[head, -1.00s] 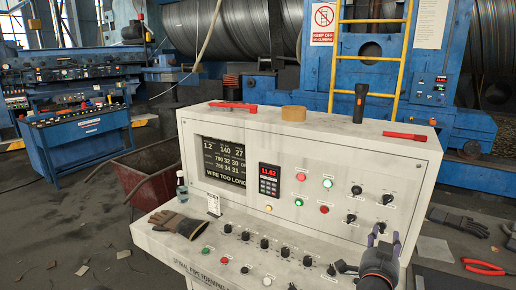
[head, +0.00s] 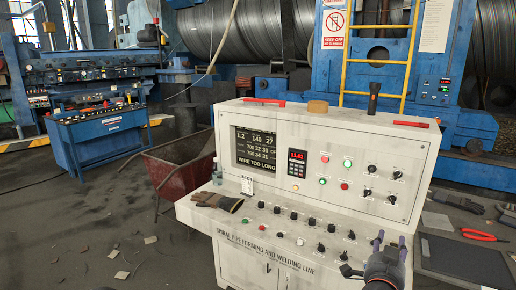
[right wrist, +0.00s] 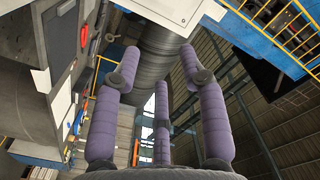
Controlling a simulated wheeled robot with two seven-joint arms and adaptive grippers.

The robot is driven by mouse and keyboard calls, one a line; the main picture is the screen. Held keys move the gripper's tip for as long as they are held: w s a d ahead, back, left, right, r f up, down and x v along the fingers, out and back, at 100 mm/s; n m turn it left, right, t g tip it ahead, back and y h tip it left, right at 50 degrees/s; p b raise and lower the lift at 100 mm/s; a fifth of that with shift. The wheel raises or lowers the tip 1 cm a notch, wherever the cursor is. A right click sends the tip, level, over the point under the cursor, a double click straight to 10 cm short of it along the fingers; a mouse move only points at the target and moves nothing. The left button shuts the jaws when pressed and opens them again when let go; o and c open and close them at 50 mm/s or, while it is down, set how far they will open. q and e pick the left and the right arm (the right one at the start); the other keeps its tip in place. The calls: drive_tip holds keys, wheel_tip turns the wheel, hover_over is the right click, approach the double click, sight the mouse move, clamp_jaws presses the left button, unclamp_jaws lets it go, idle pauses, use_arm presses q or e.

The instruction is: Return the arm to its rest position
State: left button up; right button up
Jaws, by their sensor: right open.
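My right gripper (head: 391,245) shows at the bottom right of the head view, in front of the lower right part of the white control console (head: 270,250). Its purple-grey fingers are apart. In the right wrist view the gripper (right wrist: 160,75) has its fingers spread with nothing between them. The console carries a screen (head: 257,149) reading "WIRE TOO LONG", a red-digit keypad display (head: 297,163), and rows of knobs and buttons. My left gripper is not in view.
Work gloves (head: 217,202) and a clear bottle (head: 217,172) stand on the console's left ledge. A tape roll (head: 318,107) and flashlight (head: 374,98) are on its top. Red pliers (head: 478,235) lie at the right. A red cart (head: 180,165) stands left of the console; floor farther left is mostly open.

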drive_tip(key=a+f+n+g+y+p, duration=0.15)
drive_tip(key=a+f+n+y, duration=0.35)
drive_tip(key=f, duration=1)
drive_tip(key=a+f+n+g+y+b, duration=0.1)
drive_tip(key=a+f+n+g+y, duration=0.2)
drive_tip(key=a+f, duration=0.85)
drive_tip(key=s+a+f+g+y, duration=0.2)
drive_tip(key=s+f+g, duration=0.1)
drive_tip(key=s+f, duration=0.5)
drive_tip(key=s+a+f+n+g+y+p, duration=0.1)
drive_tip(key=s+f+g, duration=0.3)
drive_tip(key=s+f, duration=0.4)
drive_tip(key=s+a+f+n+g+y, duration=0.1)
drive_tip(key=s+a+f+g+y, duration=0.1)
drive_tip(key=s+f, duration=0.6)
wheel_tip(320, 180, down, 2)
drive_tip(key=shift+a+g+y, duration=0.3)
drive_tip(key=shift+a+g, duration=0.35)
drive_tip(key=shift+a, duration=0.3)
drive_tip(key=shift+c, duration=0.2)
